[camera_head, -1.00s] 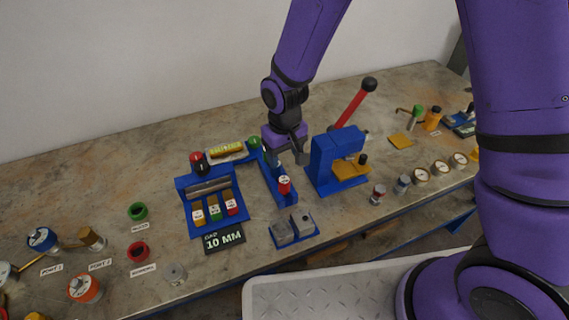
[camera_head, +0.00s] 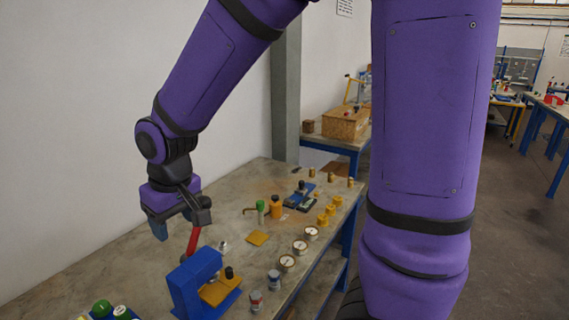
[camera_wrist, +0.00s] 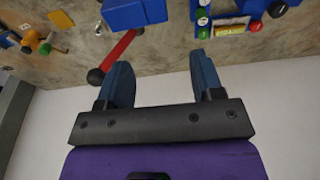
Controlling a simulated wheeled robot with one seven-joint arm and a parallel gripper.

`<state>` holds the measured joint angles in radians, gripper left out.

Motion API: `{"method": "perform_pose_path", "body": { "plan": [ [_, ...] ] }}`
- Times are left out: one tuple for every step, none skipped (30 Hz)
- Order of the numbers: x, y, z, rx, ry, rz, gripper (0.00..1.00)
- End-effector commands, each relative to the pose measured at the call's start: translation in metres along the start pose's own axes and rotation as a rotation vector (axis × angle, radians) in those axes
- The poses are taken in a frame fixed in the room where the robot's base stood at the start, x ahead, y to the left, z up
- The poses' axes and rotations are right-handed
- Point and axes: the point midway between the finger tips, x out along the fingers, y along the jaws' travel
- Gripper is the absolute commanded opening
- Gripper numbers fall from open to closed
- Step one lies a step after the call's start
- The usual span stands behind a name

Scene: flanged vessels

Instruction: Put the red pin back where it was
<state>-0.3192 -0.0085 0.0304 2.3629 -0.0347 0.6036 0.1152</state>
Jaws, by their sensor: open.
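My gripper (camera_head: 180,222) is open and empty, raised above the table behind the blue press (camera_head: 195,284). In the wrist view its fingers (camera_wrist: 163,72) are spread, with only wall and table edge between them. No red pin shows surely in the head view. The wrist view shows a blue fixture (camera_wrist: 232,20) with green caps (camera_wrist: 203,33) and a red-topped piece (camera_wrist: 255,25) at its side; I cannot tell whether that is the red pin. The press's red lever (camera_wrist: 118,56) lies left of it in the wrist view.
Gauges (camera_head: 300,247), small cans (camera_head: 274,280) and yellow pieces (camera_head: 330,214) line the table's right edge. Table between is partly bare.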

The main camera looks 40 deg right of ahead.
Motion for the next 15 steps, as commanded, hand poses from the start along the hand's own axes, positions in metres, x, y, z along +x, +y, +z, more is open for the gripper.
{"method": "perform_pose_path", "body": {
  "plan": [
    [-0.018,0.01,0.007,0.021,0.024,0.004,0.61],
    [-0.027,0.015,0.011,0.031,0.035,0.006,0.61],
    [-0.038,0.022,0.017,0.045,0.049,0.009,0.61],
    [-0.047,0.027,0.022,0.055,0.06,0.011,0.61],
    [-0.055,0.032,0.028,0.065,0.07,0.013,0.61],
    [-0.066,0.038,0.035,0.078,0.084,0.016,0.61],
    [-0.074,0.042,0.041,0.087,0.094,0.019,0.61],
    [-0.081,0.046,0.047,0.098,0.104,0.021,0.61],
    [-0.091,0.051,0.055,0.111,0.12,0.025,0.61],
    [-0.098,0.055,0.062,0.122,0.129,0.028,0.61],
    [-0.104,0.058,0.069,0.131,0.139,0.03,0.61],
    [-0.113,0.062,0.078,0.143,0.154,0.034,0.61],
    [-0.12,0.065,0.085,0.152,0.164,0.038,0.61],
    [-0.125,0.068,0.092,0.161,0.175,0.041,0.61],
    [-0.133,0.071,0.102,0.175,0.188,0.045,0.61]
  ]
}}
